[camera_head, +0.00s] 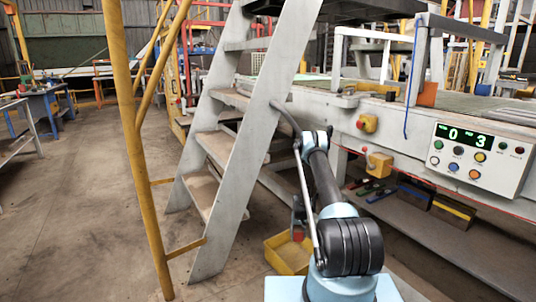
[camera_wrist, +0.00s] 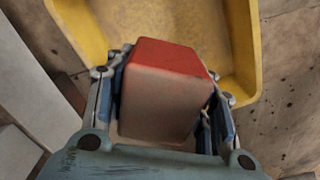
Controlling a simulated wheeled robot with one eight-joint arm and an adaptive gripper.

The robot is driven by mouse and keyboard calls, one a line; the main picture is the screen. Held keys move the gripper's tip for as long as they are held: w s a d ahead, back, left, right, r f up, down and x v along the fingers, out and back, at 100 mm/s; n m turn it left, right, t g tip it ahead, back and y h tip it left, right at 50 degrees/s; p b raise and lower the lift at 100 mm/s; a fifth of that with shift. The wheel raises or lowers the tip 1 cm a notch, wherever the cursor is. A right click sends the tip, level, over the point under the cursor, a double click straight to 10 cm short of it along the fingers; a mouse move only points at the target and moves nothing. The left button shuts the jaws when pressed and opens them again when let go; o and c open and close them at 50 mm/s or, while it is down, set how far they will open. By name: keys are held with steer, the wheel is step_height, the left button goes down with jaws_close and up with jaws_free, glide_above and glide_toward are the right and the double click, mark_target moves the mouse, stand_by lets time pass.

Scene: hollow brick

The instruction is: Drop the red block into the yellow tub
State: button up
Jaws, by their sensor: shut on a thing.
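The red block (camera_wrist: 168,60) sits between the two fingers of my gripper (camera_wrist: 165,84) in the wrist view, with a red top and a duller, brownish near face. The fingers are shut on it from both sides. The yellow tub (camera_wrist: 84,32) lies beyond and below the block in the wrist view, its walls showing to the left and right of it. In the head view the yellow tub (camera_head: 287,266) stands on the floor beside the stair foot, and my gripper is low above it, small and partly hidden by my arm. The block hides part of the tub's inside.
A grey metal stair (camera_head: 222,150) with a yellow handrail (camera_head: 131,130) stands close left of the tub. A conveyor frame with a control box (camera_head: 478,158) runs along the right, with crates (camera_head: 452,210) beneath it. The floor at left is open.

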steer(key=shift+f, duration=0.85)
steer(key=o, duration=1.3)
steer(key=shift+c, duration=0.2)
step_height(320, 180, up, 12)
steer(key=shift+f, duration=0.1)
